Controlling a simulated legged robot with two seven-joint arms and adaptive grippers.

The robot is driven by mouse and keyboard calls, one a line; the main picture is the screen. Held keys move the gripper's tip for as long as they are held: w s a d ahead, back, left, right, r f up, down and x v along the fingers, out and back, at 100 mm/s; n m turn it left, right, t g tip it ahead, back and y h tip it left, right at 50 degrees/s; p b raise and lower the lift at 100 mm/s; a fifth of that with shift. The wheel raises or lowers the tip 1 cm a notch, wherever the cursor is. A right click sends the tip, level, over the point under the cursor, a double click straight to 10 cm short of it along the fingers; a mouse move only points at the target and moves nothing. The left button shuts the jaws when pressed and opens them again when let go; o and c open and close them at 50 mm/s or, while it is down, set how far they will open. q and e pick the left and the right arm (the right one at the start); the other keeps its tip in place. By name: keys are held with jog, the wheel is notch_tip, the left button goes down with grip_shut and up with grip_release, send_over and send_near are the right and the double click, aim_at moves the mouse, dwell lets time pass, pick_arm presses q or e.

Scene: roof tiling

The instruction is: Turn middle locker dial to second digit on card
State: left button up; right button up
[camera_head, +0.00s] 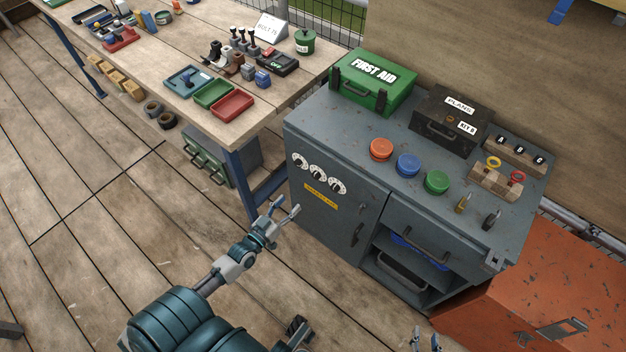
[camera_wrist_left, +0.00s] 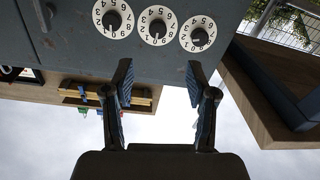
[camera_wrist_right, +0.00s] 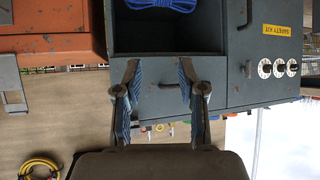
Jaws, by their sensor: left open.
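Three white numbered dials sit in a row on the grey locker (camera_head: 330,225), above the yellow label. The middle dial (camera_head: 318,174) also shows in the left wrist view (camera_wrist_left: 158,25), between its two neighbours. My left gripper (camera_head: 285,207) is open and empty, in front of the locker and apart from the dials. In the left wrist view the middle dial lies beyond the gap between its fingertips. My right gripper (camera_wrist_right: 160,75) is open and empty, before the locker's open shelf. A white standing card (camera_head: 271,27) is on the wooden table; its writing is too small to read.
A green first aid box (camera_head: 373,82), a dark box (camera_head: 450,120) and coloured round knobs (camera_head: 408,164) stand on the locker top. The wooden table (camera_head: 150,72) is to the left. An orange cabinet (camera_head: 535,290) is at the right. The floor before the dials is clear.

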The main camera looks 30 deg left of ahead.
aim_at(315, 178)
pick_arm(q)
jog(key=w, duration=0.3)
jog(key=w+b, duration=0.1)
jog(key=w, duration=0.3)
jog(key=w+d+b, duration=0.1)
jog(key=w, duration=0.3)
jog(key=shift+f, duration=0.1)
jog(key=shift+w, duration=0.65)
jog(key=shift+w+a, duration=0.15)
jog(key=shift+a, duration=0.05)
pick_arm(e)
jog(key=w+a+r+t+y, duration=0.1)
jog(key=w+a+r+t, duration=0.1)
jog(key=w+r+t, duration=0.2)
jog(key=shift+r+y, duration=0.3)
jog(key=shift+r, duration=0.2)
pick_arm(q)
jog(key=shift+d, duration=0.15)
grip_shut()
pick_arm(e)
jog(key=shift+d, duration=0.25)
